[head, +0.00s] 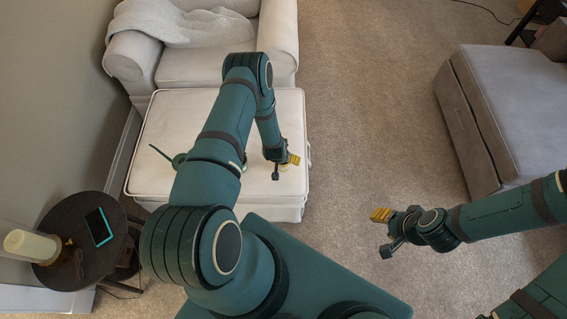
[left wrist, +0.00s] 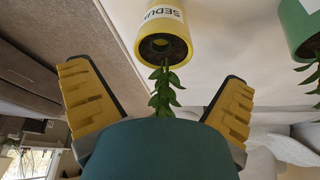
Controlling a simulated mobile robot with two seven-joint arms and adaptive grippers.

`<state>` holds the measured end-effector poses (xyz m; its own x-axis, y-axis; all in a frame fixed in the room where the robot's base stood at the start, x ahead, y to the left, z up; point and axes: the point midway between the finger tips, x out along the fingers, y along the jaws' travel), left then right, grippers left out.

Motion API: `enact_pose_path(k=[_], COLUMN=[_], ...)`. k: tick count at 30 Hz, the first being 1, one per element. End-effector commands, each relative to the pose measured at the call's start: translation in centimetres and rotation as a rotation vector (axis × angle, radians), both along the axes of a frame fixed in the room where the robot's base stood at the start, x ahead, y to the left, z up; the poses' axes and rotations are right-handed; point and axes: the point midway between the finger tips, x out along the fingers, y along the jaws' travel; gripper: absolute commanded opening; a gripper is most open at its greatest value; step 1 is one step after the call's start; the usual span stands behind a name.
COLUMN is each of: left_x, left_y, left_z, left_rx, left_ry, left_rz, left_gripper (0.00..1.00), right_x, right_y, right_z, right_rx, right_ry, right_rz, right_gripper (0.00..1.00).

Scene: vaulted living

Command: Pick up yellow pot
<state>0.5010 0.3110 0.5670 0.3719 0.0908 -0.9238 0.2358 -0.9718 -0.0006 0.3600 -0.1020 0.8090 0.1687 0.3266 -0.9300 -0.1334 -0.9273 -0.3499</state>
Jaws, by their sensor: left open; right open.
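The yellow pot (left wrist: 163,38) has a white label reading "SEDU" and a green trailing plant (left wrist: 163,90). It stands on the white ottoman (head: 150,130), upside down in the left wrist view. My left gripper (left wrist: 156,76) is open, with one yellow finger on each side of the plant. The pot is just beyond the fingertips, and I see no contact. In the head view my left gripper (head: 291,159) is over the ottoman's right part and largely hides the pot. My right gripper (head: 381,215) is open and empty above the carpet.
A green pot (left wrist: 300,28) with a plant stands on the ottoman too; my left arm partly hides it in the head view. A white armchair (head: 205,65) is behind. A dark round side table (head: 75,275) is at left, a grey ottoman (head: 510,110) at right. Carpet between is clear.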

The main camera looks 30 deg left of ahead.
Motion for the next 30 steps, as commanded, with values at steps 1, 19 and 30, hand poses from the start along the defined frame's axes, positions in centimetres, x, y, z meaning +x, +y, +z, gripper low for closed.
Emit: enact_pose_path(k=[1,19,30], left_x=[0.2,2.1,2.2], left_y=[0.1,1.0,1.0], left_z=[-0.7,-6.1,-6.2], left_rx=[0.0,0.0,0.0], left_ry=[-0.001,0.0,0.0], left_rz=[0.0,0.001,0.001], left_gripper=[1.0,1.0,0.65], right_x=[-0.1,-0.5,-0.5], right_y=[0.0,0.1,0.1], right_z=[-0.2,-1.5,-1.4], right_rx=[0.0,0.002,0.002], right_ry=[0.001,0.011,0.011], right_rz=[0.0,0.008,0.008], right_gripper=[0.47,0.47,0.47])
